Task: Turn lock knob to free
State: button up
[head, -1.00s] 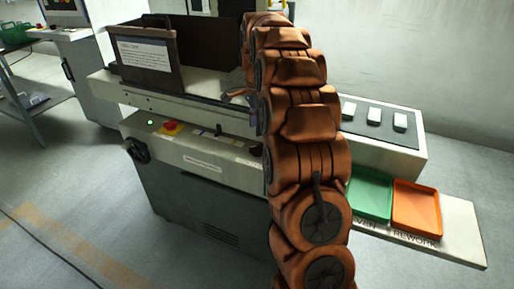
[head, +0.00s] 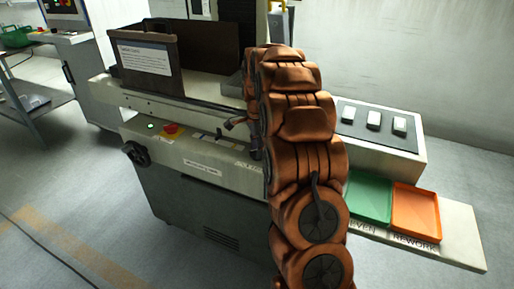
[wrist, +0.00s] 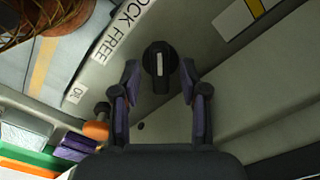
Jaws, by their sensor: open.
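The lock knob (wrist: 159,58) is round and black with a white pointer line, on the pale machine front. In the wrist view its line runs nearly upright in the picture. The printed label "LOCK FREE" (wrist: 117,32), its first letter cut or faint, sits to its left. My gripper (wrist: 160,74) is open, with its two dark fingers apart and the knob between and just beyond their tips. I cannot tell whether a finger touches it. In the head view my arm hides most of the knob's area, and a part of my gripper (head: 238,122) shows left of the arm.
On the machine front are a red stop button (head: 171,129), a green light (head: 151,126) and a black handwheel (head: 136,152). A dark sign-bearing box (head: 150,75) stands above. Green (head: 368,200) and orange (head: 416,211) trays lie on a right shelf. The floor in front is clear.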

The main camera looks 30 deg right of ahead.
grip_shut()
jog(key=shift+n, duration=0.3)
dwell(0.3)
jog(key=n+b, duration=0.1)
jog(key=n, duration=0.7)
jog(key=shift+s+n, duration=0.1)
jog(key=shift+n, duration=0.3)
jog(key=n, duration=0.4)
jog(key=shift+n, duration=2.2)
